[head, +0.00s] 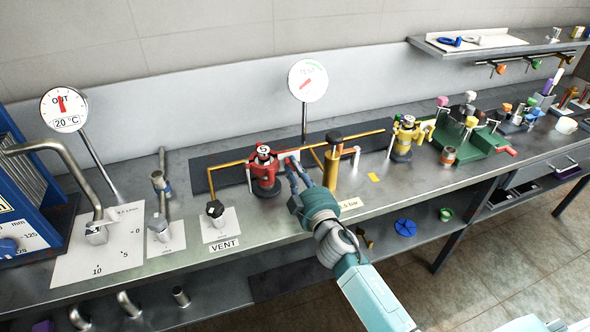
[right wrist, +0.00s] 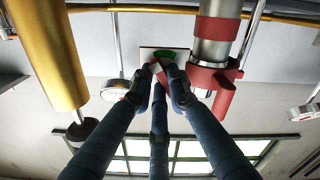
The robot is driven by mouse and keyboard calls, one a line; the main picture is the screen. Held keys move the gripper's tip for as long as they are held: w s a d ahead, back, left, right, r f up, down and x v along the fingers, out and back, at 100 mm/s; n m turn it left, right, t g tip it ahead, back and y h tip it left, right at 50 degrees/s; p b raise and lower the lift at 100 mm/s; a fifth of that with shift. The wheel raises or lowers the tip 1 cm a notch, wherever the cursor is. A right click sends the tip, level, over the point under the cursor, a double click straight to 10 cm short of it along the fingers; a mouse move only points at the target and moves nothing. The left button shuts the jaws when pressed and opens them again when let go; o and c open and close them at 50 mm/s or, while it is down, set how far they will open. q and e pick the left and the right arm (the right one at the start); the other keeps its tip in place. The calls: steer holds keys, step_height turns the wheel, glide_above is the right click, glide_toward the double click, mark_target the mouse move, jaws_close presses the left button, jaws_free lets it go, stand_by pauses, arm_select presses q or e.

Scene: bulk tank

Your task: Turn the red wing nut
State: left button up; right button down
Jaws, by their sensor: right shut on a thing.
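The red valve (head: 265,170) stands on the bench, a red body with a grey base and a round cap on top. My right gripper (head: 291,164) reaches its right side, where a small pale piece sticks out. In the right wrist view the red valve body (right wrist: 211,79) is upper right of centre. There my right gripper (right wrist: 158,80) has its dark blue fingers closed together on a small part beside the body, with red showing at the tips. This looks like the red wing nut (right wrist: 165,72), mostly hidden by the fingers. My left gripper is not in view.
A brass cylinder (head: 331,168) stands just right of the gripper. A yellow valve (head: 403,137) and a green fixture (head: 468,136) are farther right. A dial gauge (head: 308,80) rises behind. A VENT valve (head: 215,210) is on the left.

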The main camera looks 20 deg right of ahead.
steer(key=n, duration=1.1)
steer(key=shift+a+r, duration=0.15)
steer(key=shift+n, duration=0.4)
steer(key=c, duration=1.9)
jaws_free()
steer(key=shift+c, duration=0.2)
steer(key=shift+s, duration=0.1)
steer(key=s, duration=1.2)
steer(key=shift+d, duration=0.2)
steer(key=shift+w, duration=0.1)
